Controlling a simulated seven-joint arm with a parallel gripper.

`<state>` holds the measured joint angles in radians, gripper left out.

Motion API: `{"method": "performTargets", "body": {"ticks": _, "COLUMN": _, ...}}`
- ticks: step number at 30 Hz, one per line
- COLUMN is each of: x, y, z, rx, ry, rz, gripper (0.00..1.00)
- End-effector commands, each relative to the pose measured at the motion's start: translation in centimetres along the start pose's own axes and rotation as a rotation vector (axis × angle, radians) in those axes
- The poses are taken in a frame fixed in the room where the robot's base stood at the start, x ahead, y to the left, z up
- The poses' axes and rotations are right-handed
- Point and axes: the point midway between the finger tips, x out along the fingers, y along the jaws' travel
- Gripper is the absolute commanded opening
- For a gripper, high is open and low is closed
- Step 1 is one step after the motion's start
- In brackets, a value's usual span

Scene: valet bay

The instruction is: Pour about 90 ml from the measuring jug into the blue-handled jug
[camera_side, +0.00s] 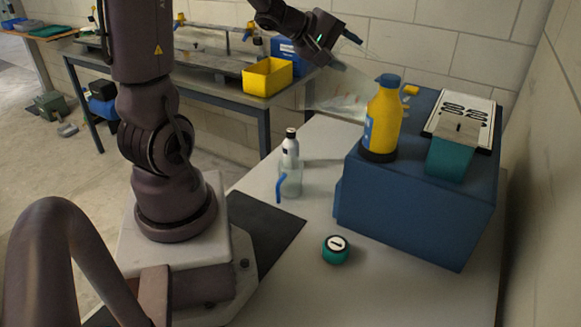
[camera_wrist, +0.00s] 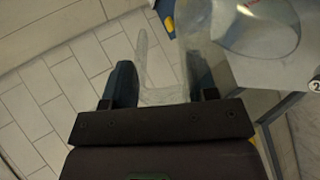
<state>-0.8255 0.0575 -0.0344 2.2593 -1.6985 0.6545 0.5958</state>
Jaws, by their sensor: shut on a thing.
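The measuring jug (camera_side: 345,92) is clear and hangs high, left of the yellow bottle and above the back of the light table. My gripper (camera_side: 340,48) is shut on its clear handle; in the wrist view the handle (camera_wrist: 160,85) stands between the jaws, with the jug body (camera_wrist: 255,40) at upper right. Its exact tilt and liquid level are hard to tell. The blue-handled jug (camera_side: 291,183) is small and clear, upright on the light table below and to the left, apart from the held jug. Its blue handle faces lower left. I cannot make out its contents.
A yellow bottle (camera_side: 384,115) and a teal block (camera_side: 450,158) stand on a blue box (camera_side: 420,215) at right, close to the held jug. A white bottle (camera_side: 290,148) stands right behind the blue-handled jug. A teal tin (camera_side: 336,249) sits in front. A yellow bin (camera_side: 267,77) is on the rear bench.

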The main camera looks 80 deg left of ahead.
Motion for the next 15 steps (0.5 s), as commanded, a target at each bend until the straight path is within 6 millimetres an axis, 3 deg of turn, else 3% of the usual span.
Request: {"method": "performTargets", "body": {"ticks": 15, "x": -0.48, "y": -0.23, "z": -0.04, "rx": 0.0, "ry": 0.002, "rz": 0.047, "gripper": 0.12}}
